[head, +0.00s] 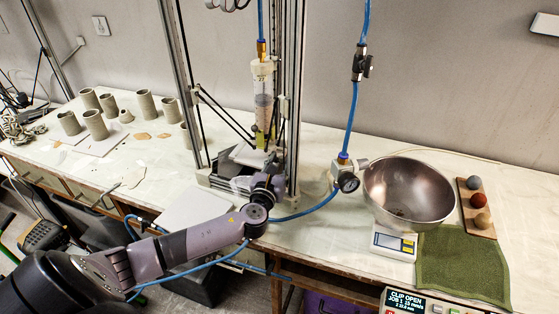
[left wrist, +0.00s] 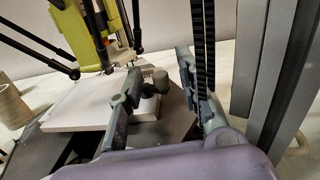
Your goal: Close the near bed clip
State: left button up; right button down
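My left gripper (head: 266,184) is at the front of the delta printer, beside its bed. In the left wrist view the gripper (left wrist: 165,105) is open, with a finger on each side of a small dark knob-like part (left wrist: 160,80) at the edge of the bed. This part looks like the near bed clip; the left finger partly hides it, and I cannot tell whether a finger touches it. A pale flat slab (left wrist: 75,105) lies on the bed. The display (head: 405,299) reads "CLIP OPEN". My right gripper is not in view.
The printer's upright posts (left wrist: 275,80) stand close to the right of the gripper. A clay tube (head: 264,95) hangs above the bed. A metal bowl (head: 408,190), a green cloth (head: 463,262) and a pressure gauge (head: 348,182) are to the right. Several clay cups (head: 95,124) stand left.

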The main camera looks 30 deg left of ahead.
pick_arm(q)
jog(key=shift+s+a+f+m+h+b, duration=0.1)
jog(key=shift+a+f+m+h+b, duration=0.05)
jog(key=shift+m+h+b, duration=0.4)
jog(key=m+h+b, duration=0.1)
jog(key=b, duration=0.1)
jog(key=m+h+b, duration=0.1)
jog(key=h+b, duration=0.1)
jog(key=b, duration=0.1)
jog(key=m+h+b, duration=0.1)
jog(key=h+b, duration=0.1)
jog(key=shift+s+a+f+t+h+b, duration=0.25)
jog(key=shift+s+a+t+b, duration=0.05)
jog(key=shift+s+a+b, duration=0.05)
jog(key=shift+s+r+m+h, duration=0.1)
jog(key=shift+s+m+h, duration=0.15)
jog(key=shift+s+h, duration=0.05)
jog(key=s, duration=0.1)
jog(key=s+b, duration=0.1)
jog(key=s, duration=0.3)
jog(key=shift+s+a+r+b, duration=0.1)
jog(key=shift+a+r+b, duration=0.05)
jog(key=shift+a+b, duration=0.15)
jog(key=s+a+p, duration=0.1)
jog(key=s+p, duration=0.1)
jog(key=s, duration=0.9)
jog(key=shift+s+a+r, duration=0.15)
jog(key=shift+s, duration=0.15)
